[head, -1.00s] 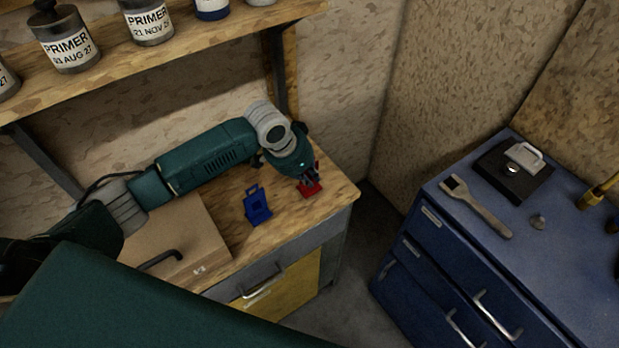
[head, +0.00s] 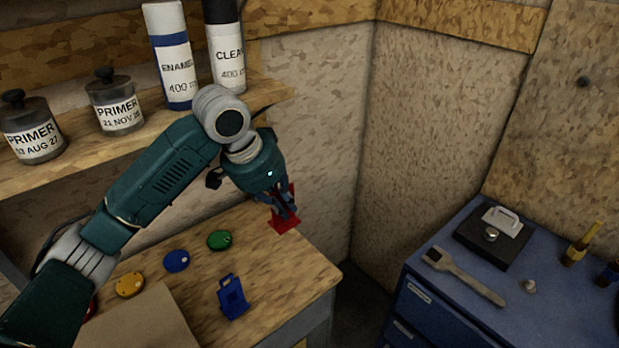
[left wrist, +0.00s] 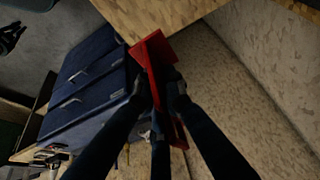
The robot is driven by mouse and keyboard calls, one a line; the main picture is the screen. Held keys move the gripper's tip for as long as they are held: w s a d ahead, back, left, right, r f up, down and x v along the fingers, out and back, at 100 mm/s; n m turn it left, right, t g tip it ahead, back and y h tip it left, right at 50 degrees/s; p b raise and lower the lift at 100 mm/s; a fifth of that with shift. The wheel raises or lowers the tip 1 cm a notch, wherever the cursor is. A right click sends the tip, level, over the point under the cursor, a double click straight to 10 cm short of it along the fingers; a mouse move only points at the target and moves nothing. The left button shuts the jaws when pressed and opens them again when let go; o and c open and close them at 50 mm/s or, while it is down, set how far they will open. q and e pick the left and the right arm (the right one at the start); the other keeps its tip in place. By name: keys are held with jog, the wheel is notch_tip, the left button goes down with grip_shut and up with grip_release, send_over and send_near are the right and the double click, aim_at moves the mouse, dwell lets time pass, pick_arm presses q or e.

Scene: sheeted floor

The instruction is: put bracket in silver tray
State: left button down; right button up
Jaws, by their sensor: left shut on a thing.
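A red bracket (head: 285,222) is held in my left gripper (head: 284,208), above the right end of the wooden bench. In the left wrist view the red bracket (left wrist: 152,65) stands between the two dark fingers (left wrist: 160,92), which are closed on it; they hide part of it. A blue bracket (head: 233,298) stands on the bench, apart from the gripper. I cannot make out a silver tray in these views. My right gripper cannot be made out either.
Green (head: 219,240), blue (head: 176,261) and yellow (head: 130,285) discs lie on the bench by a cardboard box (head: 140,325). Tins and spray cans stand on the shelf (head: 150,146).

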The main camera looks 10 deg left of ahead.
pick_arm(q)
jog(key=shift+s+r, duration=0.15)
jog(key=shift+s, duration=0.15)
jog(key=s+a+f+n+t+y+b, duration=0.1)
jog(key=s+a+f+n+y+b, duration=0.15)
jog(key=s+n, duration=0.7)
notch_tip(320, 180, up, 2)
jog(key=m+g+h, duration=0.1)
jog(key=m+h, duration=0.2)
jog(key=m, duration=0.7)
send_over(265, 282)
notch_tip(265, 282, down, 19)
jog(key=shift+f+p, duration=0.15)
jog(key=shift+p, duration=0.7)
jog(key=shift+f, duration=0.1)
jog(key=c, duration=1.8)
grip_release()
jog(key=shift+c, duration=0.2)
